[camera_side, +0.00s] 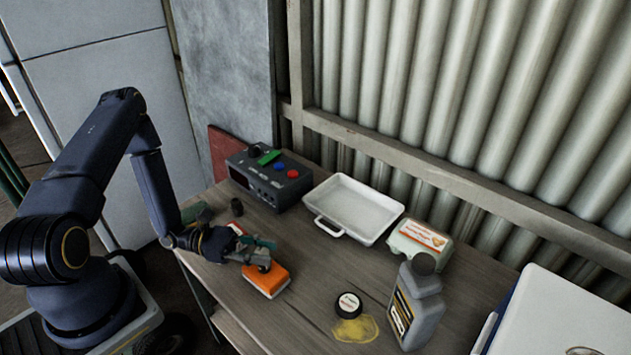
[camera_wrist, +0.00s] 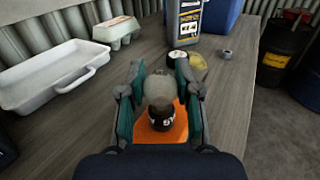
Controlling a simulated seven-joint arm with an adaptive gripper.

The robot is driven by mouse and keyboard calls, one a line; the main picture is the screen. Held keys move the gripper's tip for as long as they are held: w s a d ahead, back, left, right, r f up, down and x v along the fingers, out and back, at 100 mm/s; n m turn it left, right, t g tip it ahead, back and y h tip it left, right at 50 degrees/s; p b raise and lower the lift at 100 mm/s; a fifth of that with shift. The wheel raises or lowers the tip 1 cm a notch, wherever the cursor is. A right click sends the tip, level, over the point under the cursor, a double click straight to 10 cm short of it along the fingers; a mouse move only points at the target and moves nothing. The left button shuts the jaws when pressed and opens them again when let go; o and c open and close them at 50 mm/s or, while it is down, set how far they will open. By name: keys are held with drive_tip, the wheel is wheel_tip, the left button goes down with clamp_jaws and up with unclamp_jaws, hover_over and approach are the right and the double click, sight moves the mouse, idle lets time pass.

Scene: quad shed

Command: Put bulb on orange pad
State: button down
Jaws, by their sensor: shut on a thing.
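My gripper (camera_wrist: 160,103) is shut on the bulb (camera_wrist: 158,88), which has a pale rounded top and a dark lower part. In the wrist view the bulb sits upright between the two green-lined fingers. The orange pad (camera_side: 266,280) lies on the table, and it also shows below the bulb in the wrist view (camera_wrist: 149,134). In the side view my gripper (camera_side: 262,252) is over the pad's far part. The fingers mostly hide the bulb there. I cannot tell whether the bulb's base touches the pad.
A white tray (camera_side: 353,207), an egg carton (camera_side: 419,243), a grey bottle (camera_side: 416,305) and a round tin (camera_side: 348,305) beside a yellow spill (camera_side: 357,330) stand to the right. A control box (camera_side: 268,178) is at the back. Bare wood lies between pad and tin.

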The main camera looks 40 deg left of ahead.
drive_tip(key=c, duration=0.8)
unclamp_jaws()
drive_tip(key=shift+f, duration=0.1)
drive_tip(key=shift+r, duration=0.2)
drive_tip(key=v, duration=1.1)
drive_tip(key=s+d+r+m+g+y, duration=0.1)
drive_tip(key=s+d+r+m+y, duration=0.1)
drive_tip(key=r+m+y, duration=0.5)
drive_tip(key=s+d+r+m+g+y, duration=0.2)
drive_tip(key=r+m+y, duration=0.6)
drive_tip(key=r+m, duration=0.9)
wheel_tip(320, 180, up, 4)
drive_tip(key=shift+s+d+f+g, duration=0.1)
drive_tip(key=shift+s+d+g, duration=0.2)
drive_tip(key=shift+d, duration=0.85)
